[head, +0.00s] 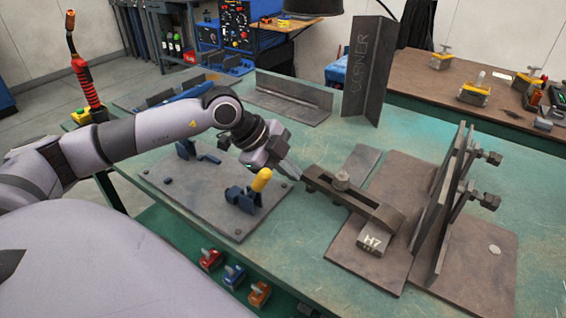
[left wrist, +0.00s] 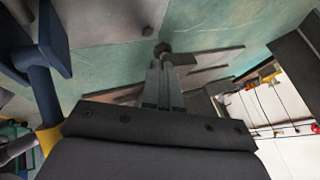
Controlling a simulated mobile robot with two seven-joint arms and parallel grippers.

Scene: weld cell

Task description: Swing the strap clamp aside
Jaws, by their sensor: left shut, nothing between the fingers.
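The strap clamp (head: 372,206) is a dark slotted bar with a nut (head: 342,180) on top, lying across the brown steel plate. Its right end reaches over a block marked H7 (head: 369,244). My left gripper (head: 293,174) is shut and empty, its fingertips close to the strap's left end; I cannot tell whether they touch. In the left wrist view the shut fingers (left wrist: 165,80) point at a dark rounded end, with bars behind it. My right gripper is not in view.
An upright plate (head: 435,215) with bolts stands right of the strap. A fixture plate with a yellow-handled toggle clamp (head: 261,180) lies under my left arm. A tall angle piece marked CORNER (head: 370,75) stands behind. The green table (head: 310,150) has free room between.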

